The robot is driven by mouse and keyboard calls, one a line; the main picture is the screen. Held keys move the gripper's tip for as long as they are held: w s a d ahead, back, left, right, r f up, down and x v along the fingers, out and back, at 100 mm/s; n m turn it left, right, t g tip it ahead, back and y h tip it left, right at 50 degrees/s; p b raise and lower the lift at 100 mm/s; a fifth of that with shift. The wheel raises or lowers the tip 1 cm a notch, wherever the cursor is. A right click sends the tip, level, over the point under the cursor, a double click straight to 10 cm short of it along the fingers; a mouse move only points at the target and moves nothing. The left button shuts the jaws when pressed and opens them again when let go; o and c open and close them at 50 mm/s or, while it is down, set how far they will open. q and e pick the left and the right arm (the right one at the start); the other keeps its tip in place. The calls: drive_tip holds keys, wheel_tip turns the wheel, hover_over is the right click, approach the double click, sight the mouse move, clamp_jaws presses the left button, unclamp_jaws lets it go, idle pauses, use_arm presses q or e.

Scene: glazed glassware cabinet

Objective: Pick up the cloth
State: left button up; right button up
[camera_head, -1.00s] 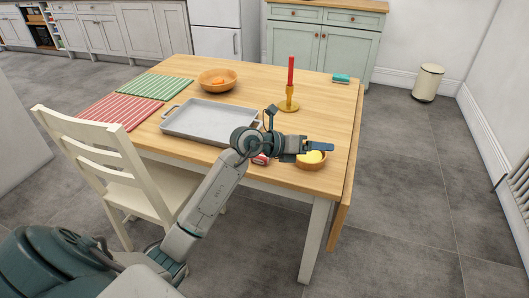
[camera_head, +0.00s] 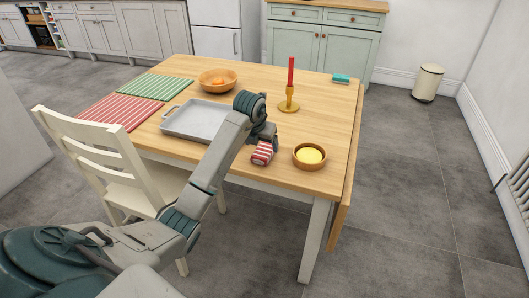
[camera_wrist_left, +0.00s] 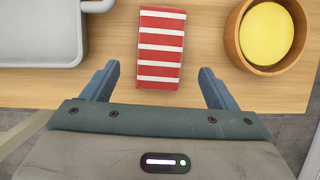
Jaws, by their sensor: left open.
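The cloth (camera_head: 263,153) is a small folded piece with red and white stripes. It lies on the table near its front edge, between the grey tray and the small wooden bowl. In the left wrist view the cloth (camera_wrist_left: 161,48) lies ahead of my left gripper (camera_wrist_left: 160,87), centred between its two blue fingers. The fingers are wide open and empty, apart from the cloth in the picture. In the head view my left gripper is mostly hidden behind my arm, close to the cloth. My right gripper is not in view.
The grey tray (camera_head: 167,131) is left of the cloth; the wooden bowl (camera_head: 296,157) with yellow contents is right. A brass candlestick (camera_head: 289,104) with a red candle stands behind. Striped mats, an orange-brown bowl (camera_head: 204,84) and a teal sponge (camera_head: 341,79) lie farther off. A white chair (camera_head: 100,160) stands at left.

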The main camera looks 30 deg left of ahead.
sight(264, 149)
use_arm(q)
drive_tip(key=x, duration=0.2)
drive_tip(key=p+x, duration=0.1)
drive_tip(key=x, duration=0.2)
drive_tip(key=shift+w+a, duration=0.1)
drive_tip(key=shift+w, duration=0.3)
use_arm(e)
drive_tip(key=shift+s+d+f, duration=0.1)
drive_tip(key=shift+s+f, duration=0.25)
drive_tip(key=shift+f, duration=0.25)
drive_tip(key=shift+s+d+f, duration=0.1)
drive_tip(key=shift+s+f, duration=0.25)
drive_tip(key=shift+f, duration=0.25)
use_arm(q)
drive_tip(key=c, duration=1.1)
